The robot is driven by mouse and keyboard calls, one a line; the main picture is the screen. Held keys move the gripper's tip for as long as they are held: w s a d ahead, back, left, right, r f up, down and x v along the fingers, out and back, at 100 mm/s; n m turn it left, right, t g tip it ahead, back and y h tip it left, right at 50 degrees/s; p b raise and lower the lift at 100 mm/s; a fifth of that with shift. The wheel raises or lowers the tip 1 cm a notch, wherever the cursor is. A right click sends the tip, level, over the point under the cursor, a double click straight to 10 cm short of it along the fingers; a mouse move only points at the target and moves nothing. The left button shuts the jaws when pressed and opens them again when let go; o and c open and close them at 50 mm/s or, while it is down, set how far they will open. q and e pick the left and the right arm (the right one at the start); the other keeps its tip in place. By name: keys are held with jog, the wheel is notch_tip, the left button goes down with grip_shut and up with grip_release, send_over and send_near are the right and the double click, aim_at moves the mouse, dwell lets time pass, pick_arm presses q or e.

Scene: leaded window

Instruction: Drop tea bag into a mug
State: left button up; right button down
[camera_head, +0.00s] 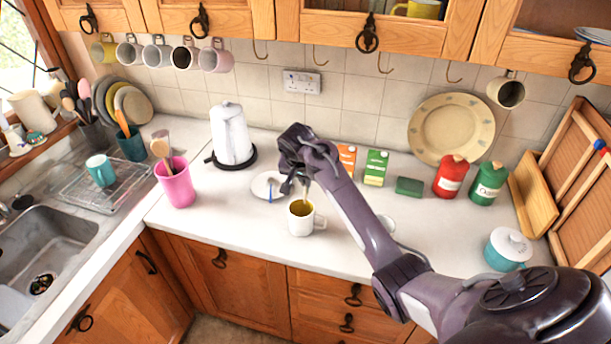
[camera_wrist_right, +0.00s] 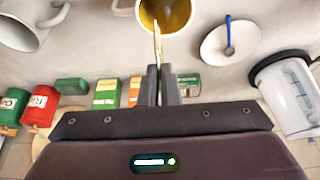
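A white mug (camera_head: 293,224) with a yellow-brown inside stands on the counter below my right gripper (camera_head: 302,183). The mug's opening shows at the top of the right wrist view (camera_wrist_right: 183,14). My right gripper's fingers (camera_wrist_right: 162,72) are close together on a thin, pale strip, which looks like the tea bag (camera_wrist_right: 157,42) seen edge-on. The strip reaches from the fingertips over the mug's opening; I cannot tell whether it touches the mug. My left gripper is not in view.
A white saucer (camera_head: 262,181) with a blue-handled spoon lies behind the mug. A white kettle (camera_head: 231,135) stands at the back left, a pink utensil cup (camera_head: 176,186) further left. Tea boxes (camera_head: 376,167) and red and green canisters (camera_head: 451,178) line the back. Bare counter lies left of the mug.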

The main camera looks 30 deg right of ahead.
jog(key=c, duration=1.6)
grip_release()
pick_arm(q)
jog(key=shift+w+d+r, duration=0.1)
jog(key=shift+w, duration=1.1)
pick_arm(e)
jog(key=shift+o, duration=0.2)
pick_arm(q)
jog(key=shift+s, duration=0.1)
pick_arm(e)
jog(key=shift+a+r, duration=0.1)
jog(key=shift+r, duration=0.25)
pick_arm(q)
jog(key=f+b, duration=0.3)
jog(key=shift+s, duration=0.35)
pick_arm(e)
jog(key=v, duration=0.7)
